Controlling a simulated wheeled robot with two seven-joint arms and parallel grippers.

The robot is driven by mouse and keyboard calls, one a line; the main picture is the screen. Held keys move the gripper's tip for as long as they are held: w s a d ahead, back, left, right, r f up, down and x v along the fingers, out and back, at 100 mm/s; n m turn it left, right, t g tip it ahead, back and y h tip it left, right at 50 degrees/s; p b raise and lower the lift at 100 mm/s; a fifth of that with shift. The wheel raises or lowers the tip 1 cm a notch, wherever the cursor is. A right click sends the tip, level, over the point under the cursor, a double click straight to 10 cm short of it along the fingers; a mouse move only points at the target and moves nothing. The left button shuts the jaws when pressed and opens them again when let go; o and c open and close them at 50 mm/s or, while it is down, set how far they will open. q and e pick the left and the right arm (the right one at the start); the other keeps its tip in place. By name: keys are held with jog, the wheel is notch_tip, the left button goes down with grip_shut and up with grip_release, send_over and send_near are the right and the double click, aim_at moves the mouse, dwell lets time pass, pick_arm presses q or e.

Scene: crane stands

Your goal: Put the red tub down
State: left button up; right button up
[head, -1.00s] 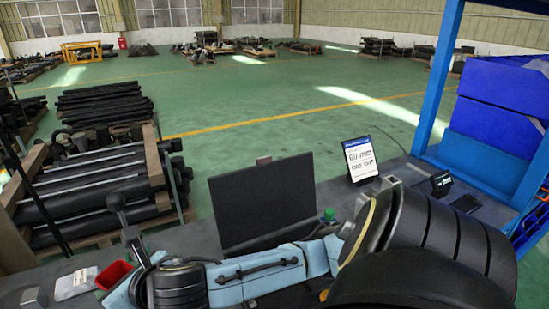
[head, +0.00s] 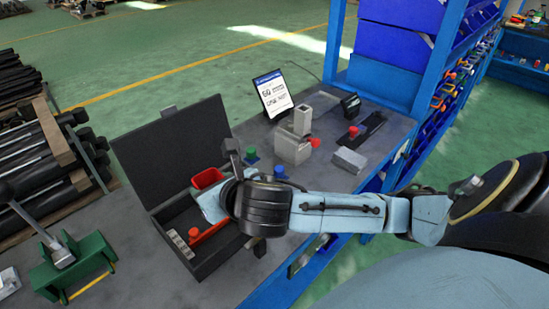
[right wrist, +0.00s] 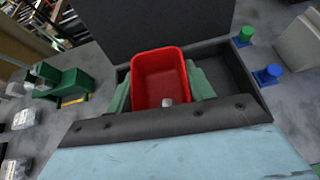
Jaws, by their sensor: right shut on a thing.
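The red tub (head: 207,178) is an open, rounded box. It also shows upright in the right wrist view (right wrist: 160,72). My right gripper (right wrist: 162,90) is shut on it, with a green finger at each side. The tub is at the open black case (head: 152,215), in front of its raised lid (head: 172,147). I cannot tell whether its bottom touches the case floor. My right wrist hides part of the tub and case in the head view. My left gripper is not in view.
A green stand with a grey lever (head: 75,268) is left of the case. Green (head: 251,154) and blue (head: 281,172) knobs, a grey block device (head: 293,143), a silver box (head: 349,160) and a sign (head: 272,93) stand to the right. Small red and grey pieces lie in the case.

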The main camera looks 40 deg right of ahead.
jog(key=w+d+r+m+g+h+p, duration=0.2)
jog(key=w+d+m+g+h+p, duration=0.3)
jog(key=d+m+h, duration=0.35)
jog(key=f+m, duration=0.1)
jog(key=f, duration=0.3)
jog(key=d+f+m+g+h, duration=0.1)
jog(key=f+m, duration=0.1)
jog(key=f, duration=0.3)
jog(key=s+f+m+h, duration=0.1)
jog(key=f, duration=0.4)
jog(key=shift+s+d+f+g+h, duration=0.15)
jog(key=shift+g+h, duration=0.1)
jog(key=shift+g, duration=0.15)
jog(key=o, duration=1)
